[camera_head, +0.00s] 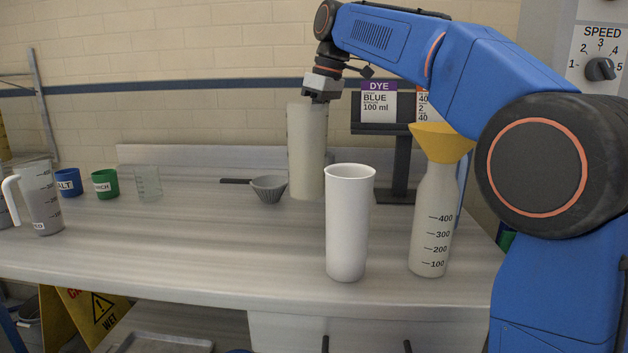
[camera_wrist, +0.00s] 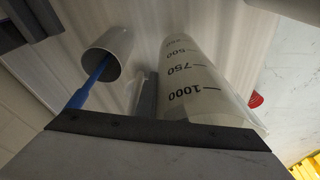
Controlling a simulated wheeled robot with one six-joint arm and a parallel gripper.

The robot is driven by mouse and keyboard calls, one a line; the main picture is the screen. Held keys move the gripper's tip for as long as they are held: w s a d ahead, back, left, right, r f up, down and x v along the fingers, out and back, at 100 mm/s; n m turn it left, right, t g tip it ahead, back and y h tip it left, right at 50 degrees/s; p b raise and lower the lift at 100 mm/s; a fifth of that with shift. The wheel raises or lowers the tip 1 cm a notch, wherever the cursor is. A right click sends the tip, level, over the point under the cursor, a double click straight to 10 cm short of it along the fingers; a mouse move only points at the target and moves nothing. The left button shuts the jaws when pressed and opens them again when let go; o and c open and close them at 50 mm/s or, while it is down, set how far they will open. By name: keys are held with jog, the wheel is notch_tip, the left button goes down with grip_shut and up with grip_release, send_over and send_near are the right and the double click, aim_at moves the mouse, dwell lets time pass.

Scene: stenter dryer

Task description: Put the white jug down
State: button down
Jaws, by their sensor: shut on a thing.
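The white jug (camera_head: 305,150) is a tall, pale, upright vessel hanging from my gripper (camera_head: 322,97), which is shut on its upper end. In the wrist view the jug (camera_wrist: 195,75) shows dark marks, with 1000 near the gripper and smaller numbers farther down. Its lower end is close to the worktop (camera_head: 220,245), behind a plain white cylinder. I cannot tell whether it touches the surface. The fingertips are mostly hidden in the wrist view by the gripper body (camera_wrist: 150,135).
The open-topped white cylinder (camera_head: 348,220) stands in front; a bottle with a yellow funnel (camera_head: 440,143) is at its right. A grey strainer-like bowl (camera_head: 269,188) sits left of the jug. Cups and a handled measuring jug (camera_head: 40,195) stand at far left. The left-centre front is clear.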

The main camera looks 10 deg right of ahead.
jog(key=shift+s+d+x, duration=0.1)
jog(key=shift+d+x, duration=0.15)
jog(key=shift+x, duration=0.8)
jog(key=shift+s+d+x, duration=0.1)
jog(key=shift+d+x, duration=0.15)
jog(key=shift+x, duration=0.85)
jog(key=shift+s+d+x, duration=0.1)
jog(key=shift+d+x, duration=0.1)
jog(key=shift+x, duration=0.85)
jog(key=shift+f, duration=0.25)
jog(key=c, duration=1.9)
grip_release()
jog(key=shift+o, duration=0.2)
jog(key=shift+r, duration=0.1)
jog(key=v, duration=1.2)
